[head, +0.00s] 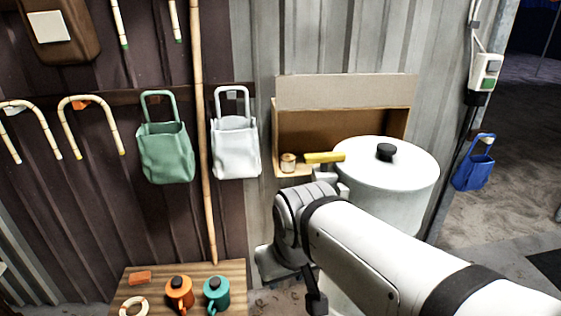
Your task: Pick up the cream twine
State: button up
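A small cream-and-tan spool (288,162), which looks like the cream twine, stands at the front left of an open cardboard-brown box shelf (345,92) on the wall. My gripper (324,168) is at the end of my arm, just right of the spool and apart from it in the picture. A yellow bar (322,157) lies across the gripper's tip. I cannot tell whether it is held or part of the gripper. The fingers are too small and partly hidden to read.
A large white lidded drum (390,165) stands right of my gripper, partly behind my arm. A green bag (165,150) and a white bag (235,147) hang left. A wooden table (235,275) holds an orange jug (179,292), a teal jug (216,293) and a cream ring (133,306).

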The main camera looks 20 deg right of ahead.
aim_at(288, 160)
jog(key=u, duration=0.15)
jog(key=i, duration=0.95)
jog(key=z, duration=0.05)
